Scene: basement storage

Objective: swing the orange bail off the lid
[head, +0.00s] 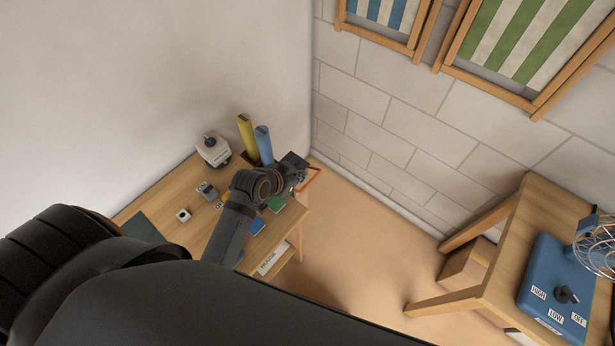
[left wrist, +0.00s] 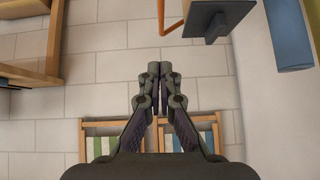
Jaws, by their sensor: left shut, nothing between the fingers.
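The orange bail (head: 312,180) shows in the head view as a thin bent bar at the table's far right corner. In the left wrist view the orange bail (left wrist: 176,18) runs in from the top edge, just ahead of my fingertips and apart from them. A dark flat plate (left wrist: 217,18), which may be the lid, is to its right; its upper part is cut off. My left gripper (left wrist: 165,70) is shut and empty. In the head view my left gripper (head: 295,178) is beside the bail, partly hidden by its own wrist. My right gripper is not in view.
A yellow tube (head: 247,138) and a blue tube (head: 264,145) stand close behind my left wrist. A white box (head: 213,149) and small items are on the wooden table (head: 165,205). Another table (head: 510,245) with a blue device (head: 545,283) is at right.

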